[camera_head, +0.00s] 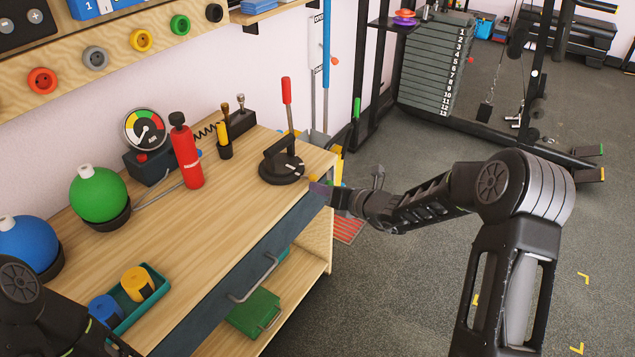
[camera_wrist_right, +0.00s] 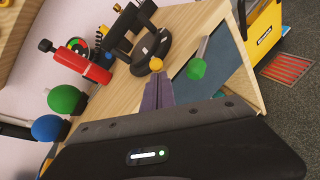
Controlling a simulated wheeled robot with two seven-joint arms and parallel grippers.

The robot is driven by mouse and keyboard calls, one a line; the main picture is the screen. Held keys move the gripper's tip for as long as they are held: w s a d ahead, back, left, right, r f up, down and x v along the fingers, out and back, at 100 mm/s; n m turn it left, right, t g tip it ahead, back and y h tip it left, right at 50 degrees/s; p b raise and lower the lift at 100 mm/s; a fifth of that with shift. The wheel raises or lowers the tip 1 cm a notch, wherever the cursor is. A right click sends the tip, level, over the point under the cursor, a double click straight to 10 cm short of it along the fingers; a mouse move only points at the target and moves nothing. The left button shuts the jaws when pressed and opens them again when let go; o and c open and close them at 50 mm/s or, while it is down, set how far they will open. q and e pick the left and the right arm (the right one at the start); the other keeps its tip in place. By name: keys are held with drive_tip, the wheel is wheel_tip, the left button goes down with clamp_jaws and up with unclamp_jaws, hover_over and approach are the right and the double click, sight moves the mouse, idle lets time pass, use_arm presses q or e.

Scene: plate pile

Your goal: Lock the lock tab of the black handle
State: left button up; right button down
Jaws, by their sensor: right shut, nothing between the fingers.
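The black handle (camera_head: 278,152) is a bar raised above a round black base near the right end of the workbench. It also shows in the wrist view (camera_wrist_right: 128,38). A small orange-yellow knob (camera_wrist_right: 156,64), which looks like the lock tab's end, sits at the near edge of the base. My right gripper (camera_head: 318,187) is at the bench's right edge, beside the base. Its purple fingers (camera_wrist_right: 158,92) are shut and empty, with their tips close to the knob; I cannot tell whether they touch. My left gripper is out of view.
A red cylinder (camera_head: 187,155), a gauge (camera_head: 145,129), a green ball (camera_head: 98,193) and a blue ball (camera_head: 26,242) stand along the wall side. A teal tray (camera_head: 129,304) holds two rolls. The bench's middle is clear. A red-topped rod (camera_head: 287,91) rises behind the handle.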

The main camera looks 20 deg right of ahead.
use_arm(q)
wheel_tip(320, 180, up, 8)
drive_tip(key=p, duration=0.5)
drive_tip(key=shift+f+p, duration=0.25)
drive_tip(key=shift+p, duration=0.1)
use_arm(e)
drive_tip(key=shift+w+a+r+g+h, duration=0.1)
drive_tip(key=shift+r+g+h, duration=0.4)
drive_tip(key=shift+r, duration=0.4)
drive_tip(key=shift+w+a+r+g+h, duration=0.1)
drive_tip(key=shift+r+g+h, duration=0.2)
drive_tip(key=shift+r+g, duration=0.5)
